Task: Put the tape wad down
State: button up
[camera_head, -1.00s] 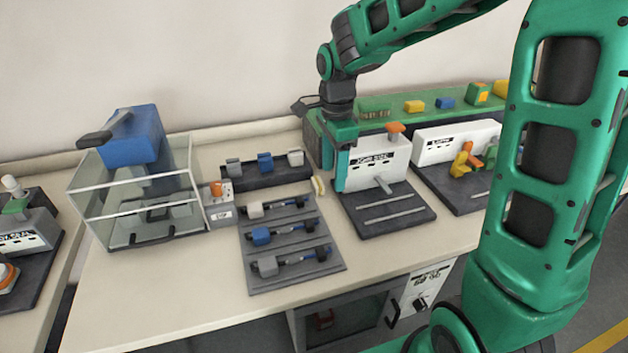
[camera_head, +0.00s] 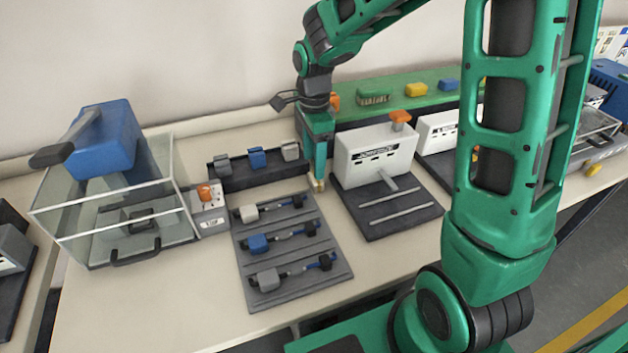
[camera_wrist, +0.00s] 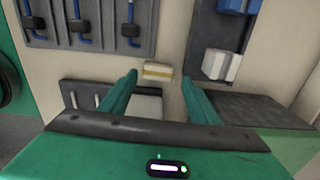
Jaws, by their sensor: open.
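The tape wad (camera_wrist: 157,71) is a small pale block with a yellow band. In the wrist view it lies on the cream worktop just beyond and between my fingertips. In the head view the wad (camera_head: 319,187) shows as a small yellowish spot right under my gripper (camera_head: 316,176), partly hidden by the fingers. My gripper points down, and in the wrist view its two green fingers (camera_wrist: 160,82) are spread apart with a gap between them. Whether a fingertip touches the wad is not clear.
A grey rack (camera_head: 290,262) with several cable pieces lies left of the wad. A dark block holder (camera_head: 235,178) stands behind it. A white machine (camera_head: 350,158) on a dark base is close on the right. A clear box (camera_head: 95,215) stands at left. The front worktop is bare.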

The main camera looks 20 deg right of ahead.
aim_at(318, 186)
jog(key=shift+s+d+f, duration=0.1)
jog(key=shift+d+f, duration=0.05)
jog(key=shift+f, duration=1.35)
jog(key=shift+s+d+f, duration=0.1)
jog(key=shift+f, duration=1.4)
jog(key=c, duration=0.9)
jog(key=shift+r, duration=0.1)
